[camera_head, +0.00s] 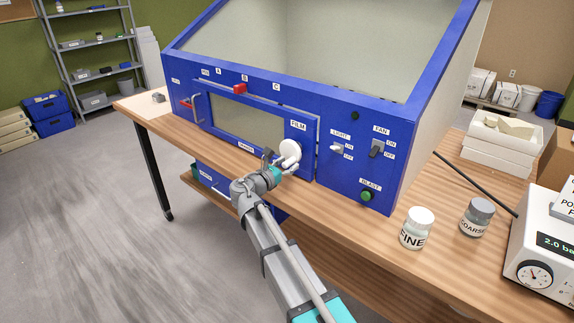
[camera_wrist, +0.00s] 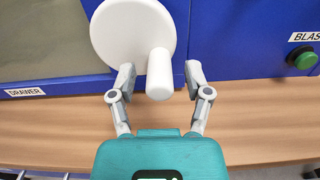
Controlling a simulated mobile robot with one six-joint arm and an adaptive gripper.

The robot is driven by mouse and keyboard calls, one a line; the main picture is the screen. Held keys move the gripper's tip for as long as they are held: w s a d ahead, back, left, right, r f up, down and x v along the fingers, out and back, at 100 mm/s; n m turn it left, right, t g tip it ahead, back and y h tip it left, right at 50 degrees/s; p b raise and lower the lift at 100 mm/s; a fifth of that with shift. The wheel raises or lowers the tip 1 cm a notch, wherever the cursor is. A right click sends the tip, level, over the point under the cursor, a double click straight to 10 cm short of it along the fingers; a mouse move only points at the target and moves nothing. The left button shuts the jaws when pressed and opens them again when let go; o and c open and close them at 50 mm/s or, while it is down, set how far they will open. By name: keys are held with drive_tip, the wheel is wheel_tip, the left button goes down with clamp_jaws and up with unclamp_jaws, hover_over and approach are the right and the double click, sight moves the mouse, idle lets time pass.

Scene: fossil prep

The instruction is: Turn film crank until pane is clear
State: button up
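The film crank is a white disc (camera_head: 291,148) below the FILM label on the blue cabinet front. In the wrist view, the disc (camera_wrist: 128,32) fills the upper middle, and its white peg handle (camera_wrist: 160,76) sticks out toward me. My gripper (camera_head: 279,162) is at the crank. In the wrist view its two grey fingers (camera_wrist: 158,80) stand either side of the peg, with a narrow gap showing on each side. The pane (camera_head: 241,119) left of the crank looks dull grey-green, and nothing is distinct through it. Part of the pane (camera_wrist: 45,40) also shows in the wrist view.
A door handle (camera_head: 197,108) is left of the pane. The light switch (camera_head: 337,148), fan switch (camera_head: 377,148) and green blast button (camera_head: 367,196) are to the right. FINE (camera_head: 416,230) and COARSE (camera_head: 476,217) jars stand on the wooden bench at right.

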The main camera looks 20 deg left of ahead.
sight(282, 150)
clamp_jaws()
drive_tip(key=shift+f+m, duration=0.1)
drive_tip(key=shift+m, duration=0.3)
drive_tip(key=m, duration=0.2)
drive_tip(key=shift+w+a+f+m+b, duration=0.1)
drive_tip(key=shift+a+f+m+b, duration=0.15)
drive_tip(key=shift+m+b, duration=0.05)
drive_tip(key=a+m, duration=0.1)
drive_tip(key=m, duration=0.5)
drive_tip(key=w+a+m, duration=0.1)
drive_tip(key=m, duration=0.5)
drive_tip(key=a+m, duration=0.2)
drive_tip(key=m, duration=0.5)
drive_tip(key=shift+w+r, duration=0.3)
drive_tip(key=m, duration=0.1)
drive_tip(key=m+p, duration=0.1)
drive_tip(key=m, duration=0.1)
drive_tip(key=shift+a+r+m, duration=0.15)
drive_tip(key=shift+r+m, duration=0.15)
drive_tip(key=shift+r, duration=0.1)
drive_tip(key=shift+w+r+m+p, duration=0.1)
drive_tip(key=shift+r+m+p, duration=0.15)
drive_tip(key=shift+m, duration=0.75)
drive_tip(key=shift+r+m+p, duration=0.15)
drive_tip(key=shift+m+p, duration=0.15)
drive_tip(key=shift+m, duration=0.7)
